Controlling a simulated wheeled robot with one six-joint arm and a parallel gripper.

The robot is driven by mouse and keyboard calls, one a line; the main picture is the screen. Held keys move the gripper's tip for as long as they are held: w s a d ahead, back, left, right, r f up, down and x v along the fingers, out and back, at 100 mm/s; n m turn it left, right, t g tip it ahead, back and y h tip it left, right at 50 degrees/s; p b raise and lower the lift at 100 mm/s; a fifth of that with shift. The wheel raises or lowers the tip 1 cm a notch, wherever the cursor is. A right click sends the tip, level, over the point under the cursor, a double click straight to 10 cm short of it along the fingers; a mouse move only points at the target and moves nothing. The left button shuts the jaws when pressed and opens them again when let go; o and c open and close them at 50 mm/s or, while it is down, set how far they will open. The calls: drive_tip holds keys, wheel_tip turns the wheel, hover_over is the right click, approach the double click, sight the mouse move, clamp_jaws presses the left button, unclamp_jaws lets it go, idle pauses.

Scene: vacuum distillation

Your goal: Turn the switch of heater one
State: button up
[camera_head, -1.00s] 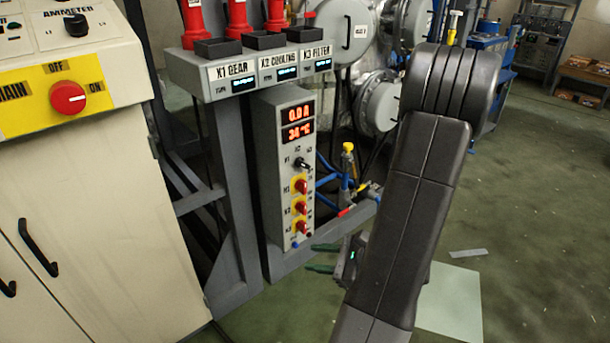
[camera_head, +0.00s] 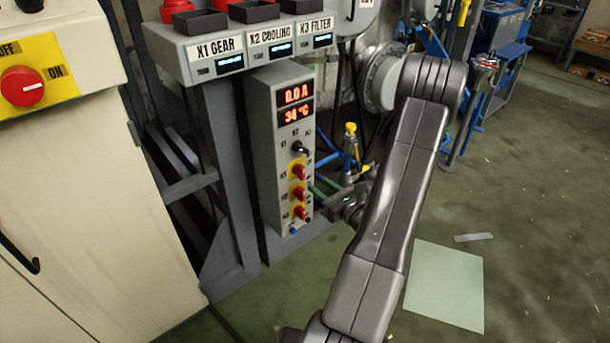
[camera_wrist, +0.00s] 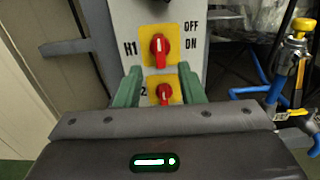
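The grey control box (camera_head: 270,150) has a display reading 0.0 A and 34 °C. Below a small black knob are several red rotary switches on yellow plates. The top red switch (camera_head: 298,172) is heater one; it is labelled H1 in the wrist view (camera_wrist: 159,47), its handle roughly upright, with OFF and ON printed at its right. The second red switch (camera_wrist: 165,94) is just below. My gripper (camera_wrist: 159,68) is open, green fingers spread, pointing at the panel. In the wrist view its fingertips straddle the area between H1 and the second switch. Contact cannot be told.
The X1, X2, X3 console (camera_head: 265,52) overhangs above the box. A cream cabinet (camera_head: 80,190) with a red MAIN-type knob (camera_head: 22,86) stands left. A yellow-topped valve with blue pipes (camera_head: 351,140) is close on the right. Open green floor (camera_head: 530,180) lies at right.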

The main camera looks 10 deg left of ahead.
sight(304, 173)
drive_tip(key=x, duration=0.7)
drive_tip(key=shift+w+a, duration=0.2)
drive_tip(key=shift+a, duration=0.05)
drive_tip(key=shift+c, duration=0.2)
clamp_jaws()
